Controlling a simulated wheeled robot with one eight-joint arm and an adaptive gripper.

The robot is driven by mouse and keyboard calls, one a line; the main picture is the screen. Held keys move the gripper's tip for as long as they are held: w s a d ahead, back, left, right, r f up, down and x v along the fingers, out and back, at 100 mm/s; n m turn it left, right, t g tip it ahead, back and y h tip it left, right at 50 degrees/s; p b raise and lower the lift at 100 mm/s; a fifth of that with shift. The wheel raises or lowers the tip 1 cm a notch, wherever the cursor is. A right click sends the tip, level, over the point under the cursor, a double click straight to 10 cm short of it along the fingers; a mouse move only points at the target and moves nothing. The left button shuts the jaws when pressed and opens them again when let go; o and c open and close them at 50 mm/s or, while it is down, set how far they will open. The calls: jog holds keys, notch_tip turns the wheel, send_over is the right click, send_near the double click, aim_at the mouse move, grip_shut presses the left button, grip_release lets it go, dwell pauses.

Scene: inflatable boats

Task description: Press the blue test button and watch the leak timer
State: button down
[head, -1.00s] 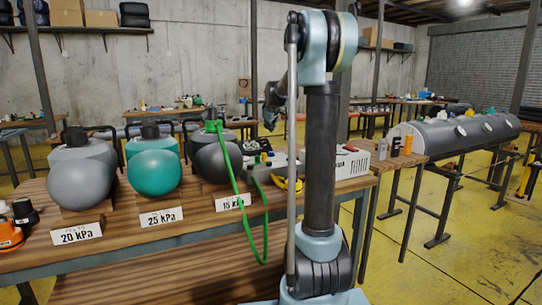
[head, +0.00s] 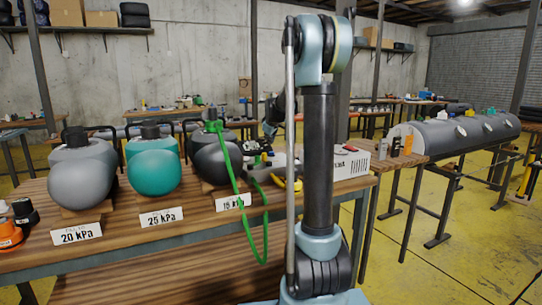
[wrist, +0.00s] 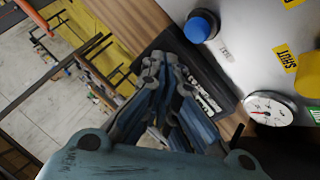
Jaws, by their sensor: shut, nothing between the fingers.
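In the wrist view a round blue button (wrist: 200,27) stands on a pale grey panel (wrist: 236,50) at the upper right. My gripper (wrist: 166,70) is shut and empty. Its tips are below and left of the button in the picture, apart from it. A black block with white lettering (wrist: 208,88) lies beside the panel, partly hidden behind my fingers; I cannot read it or tell whether it is the leak timer. In the head view my gripper (head: 270,130) is small and dark beside my arm column, which hides part of the bench there.
The panel also carries a white dial gauge (wrist: 268,110), a yellow knob (wrist: 309,75) and a yellow "SHUT" label (wrist: 285,59).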

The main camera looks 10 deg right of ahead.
aim_at(270, 152)
jog(key=shift+f, duration=1.4)
jog(key=shift+f, duration=0.15)
dwell(0.4)
jog(key=shift+f, duration=0.2)
jog(key=shift+s+f, duration=0.1)
jog(key=shift+f, duration=0.4)
dwell(0.9)
jog(key=shift+r, duration=0.15)
dwell(0.3)
jog(key=shift+r, duration=0.8)
jog(key=shift+r, duration=2.5)
